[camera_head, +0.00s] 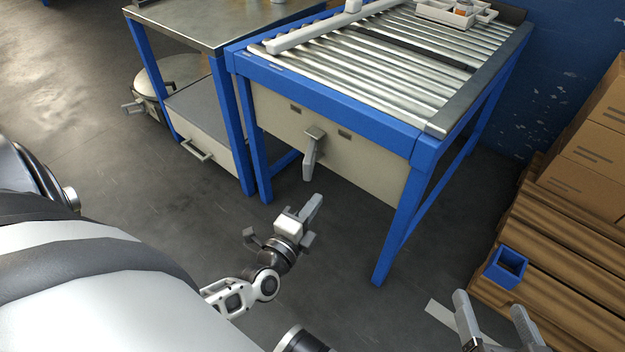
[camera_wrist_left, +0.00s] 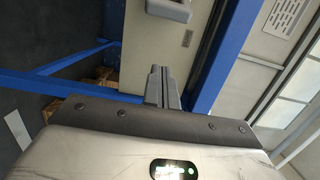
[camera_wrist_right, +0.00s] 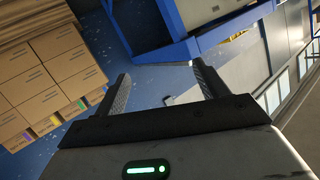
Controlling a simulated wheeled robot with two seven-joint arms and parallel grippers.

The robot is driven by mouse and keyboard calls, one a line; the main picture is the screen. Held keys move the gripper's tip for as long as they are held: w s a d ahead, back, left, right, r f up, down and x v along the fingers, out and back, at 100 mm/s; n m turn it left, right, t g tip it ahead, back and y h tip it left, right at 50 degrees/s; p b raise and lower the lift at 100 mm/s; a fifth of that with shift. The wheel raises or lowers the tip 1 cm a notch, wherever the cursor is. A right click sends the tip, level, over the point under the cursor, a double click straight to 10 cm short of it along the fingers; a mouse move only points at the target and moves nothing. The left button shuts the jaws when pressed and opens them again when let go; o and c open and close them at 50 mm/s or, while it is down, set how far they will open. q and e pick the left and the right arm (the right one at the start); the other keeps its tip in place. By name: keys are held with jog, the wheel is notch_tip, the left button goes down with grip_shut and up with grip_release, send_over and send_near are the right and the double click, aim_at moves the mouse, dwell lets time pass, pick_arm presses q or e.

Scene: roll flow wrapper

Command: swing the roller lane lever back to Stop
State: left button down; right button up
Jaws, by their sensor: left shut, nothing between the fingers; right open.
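The roller lane lever (camera_head: 311,155) is a grey handle on the beige front panel (camera_head: 372,165) of the blue-framed roller table. It hangs down from its pivot, tilted slightly. My right gripper (camera_head: 489,304) is open and empty at lower right.
The roller bed (camera_head: 370,65) carries a white tray (camera_head: 455,14). A metal-topped bench (camera_head: 215,25) with a drawer stands to the left. Brown cartons (camera_head: 590,140) and a small blue bin (camera_head: 507,267) are on the right. The floor before the panel is clear.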

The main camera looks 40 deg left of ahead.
aim_at(311, 156)
pick_arm(q)
jog(key=w+a+b, duration=0.4)
jog(key=w, duration=0.2)
jog(key=shift+a, duration=0.2)
pick_arm(e)
jog(key=shift+w+a+r+m+t+y, duration=0.2)
jog(key=shift+a+r+m+t+y, duration=0.1)
jog(key=shift+a+r+m+y, duration=0.15)
jog(key=shift+w+a+r+m+t+y, duration=0.15)
jog(key=shift+a+r+m+t+y, duration=0.15)
jog(key=shift+r+y, duration=0.2)
jog(key=shift+f, duration=0.1)
